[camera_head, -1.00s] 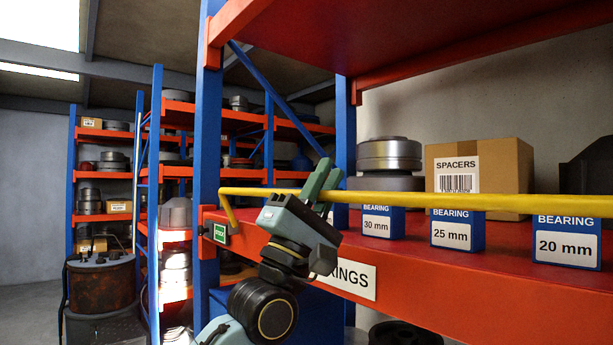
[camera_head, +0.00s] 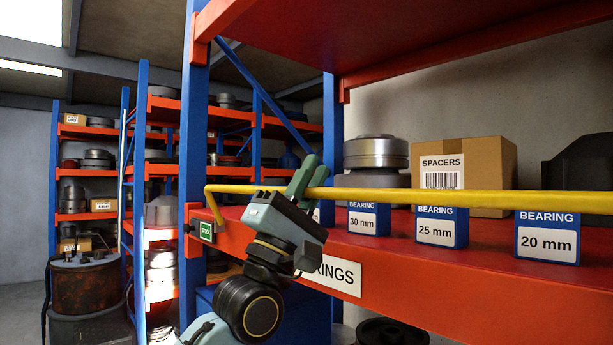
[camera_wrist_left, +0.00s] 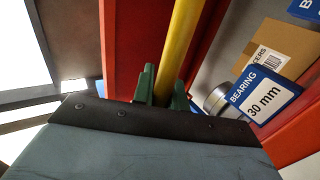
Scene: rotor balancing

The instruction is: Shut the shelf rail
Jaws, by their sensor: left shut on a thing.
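The shelf rail (camera_head: 430,196) is a long yellow bar running across the front of the red shelf (camera_head: 400,262), above its edge and in front of the bearing boxes. Its left end bends down near the blue post, by the green sign; I cannot tell whether that end touches the shelf. My left gripper (camera_head: 311,178) is shut on the rail, not far from its bent end. In the left wrist view the rail (camera_wrist_left: 181,40) runs between the green fingers of the gripper (camera_wrist_left: 164,88). My right gripper is out of view.
Blue boxes marked 30 mm (camera_head: 369,219), 25 mm (camera_head: 441,228) and 20 mm (camera_head: 547,238) stand on the shelf. A spacers carton (camera_head: 490,170) and metal rings (camera_head: 376,153) stand behind. The blue post (camera_head: 195,120) rises left of the gripper. Other racks fill the left background.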

